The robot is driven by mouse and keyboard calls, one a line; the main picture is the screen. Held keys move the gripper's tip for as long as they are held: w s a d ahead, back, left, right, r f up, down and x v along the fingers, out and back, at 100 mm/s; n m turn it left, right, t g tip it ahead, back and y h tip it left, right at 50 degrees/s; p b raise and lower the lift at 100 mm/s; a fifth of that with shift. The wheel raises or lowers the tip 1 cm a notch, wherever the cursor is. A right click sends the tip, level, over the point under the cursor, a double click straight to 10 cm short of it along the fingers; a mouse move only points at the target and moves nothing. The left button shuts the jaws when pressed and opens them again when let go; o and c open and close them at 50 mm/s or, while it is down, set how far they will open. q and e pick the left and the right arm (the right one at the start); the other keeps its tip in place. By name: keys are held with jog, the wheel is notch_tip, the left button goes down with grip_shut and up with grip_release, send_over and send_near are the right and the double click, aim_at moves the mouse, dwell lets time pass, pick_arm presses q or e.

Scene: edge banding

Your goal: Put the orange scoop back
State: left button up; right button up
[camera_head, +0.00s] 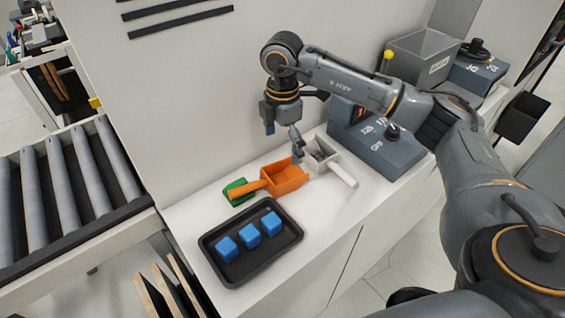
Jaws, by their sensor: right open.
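The orange scoop (286,179) lies on the white counter (328,212), its handle pointing left over a green object (237,186). Its bowl is beside a white scoop (321,156), whose handle points to the lower right. My right gripper (284,142) is open and points down at the back of the orange bowl. One finger is near the bowl's back right corner, close to the white scoop; I cannot tell whether it touches either. My left gripper is not in view.
A black tray (224,273) with three blue cubes (250,235) is in front of the orange scoop. A dark grey box (372,147) stands to the right, with a grey bin (425,52) farther back. A roller conveyor (68,185) is at left. The counter's front right is clear.

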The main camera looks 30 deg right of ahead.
aim_at(283, 174)
pick_arm(q)
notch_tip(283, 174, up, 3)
jog(key=p, duration=0.2)
jog(key=shift+p, duration=0.3)
pick_arm(e)
notch_tip(283, 174, down, 10)
jog(key=shift+s+f, duration=0.1)
jog(key=shift+f, duration=0.05)
jog(key=shift+c, duration=0.2)
